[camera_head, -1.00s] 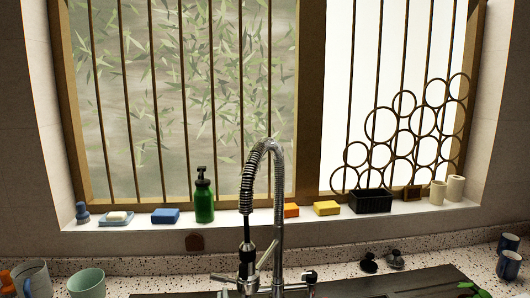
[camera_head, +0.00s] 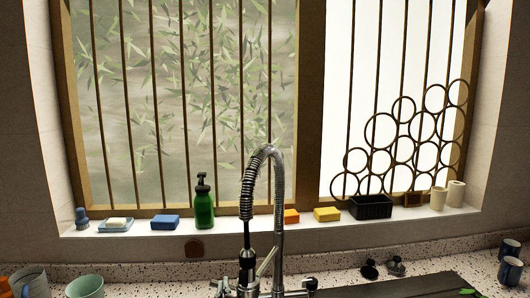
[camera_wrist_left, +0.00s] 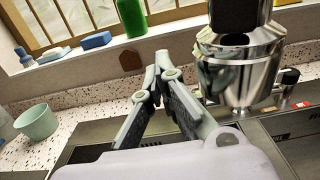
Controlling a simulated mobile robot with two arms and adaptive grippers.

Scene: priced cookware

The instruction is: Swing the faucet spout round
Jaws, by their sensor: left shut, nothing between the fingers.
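The chrome faucet (camera_head: 279,215) stands at the bottom middle of the head view. Its coiled spring spout (camera_head: 249,185) arches over to the left, and a dark spray head (camera_head: 247,262) hangs down. In the left wrist view, my left gripper (camera_wrist_left: 162,64) is shut and empty, with its fingertips together just left of a large chrome faucet part (camera_wrist_left: 238,70). I cannot tell whether they touch. In the head view, only a small grey shape at the bottom edge left of the faucet may be this gripper. My right gripper is not in view.
A green soap bottle (camera_head: 204,203), sponges and a black basket (camera_head: 371,207) line the window sill behind. A pale green cup (camera_head: 85,287) is at the left, and dark blue mugs (camera_head: 510,270) at the right. A dark sink surface (camera_wrist_left: 270,140) lies below the gripper.

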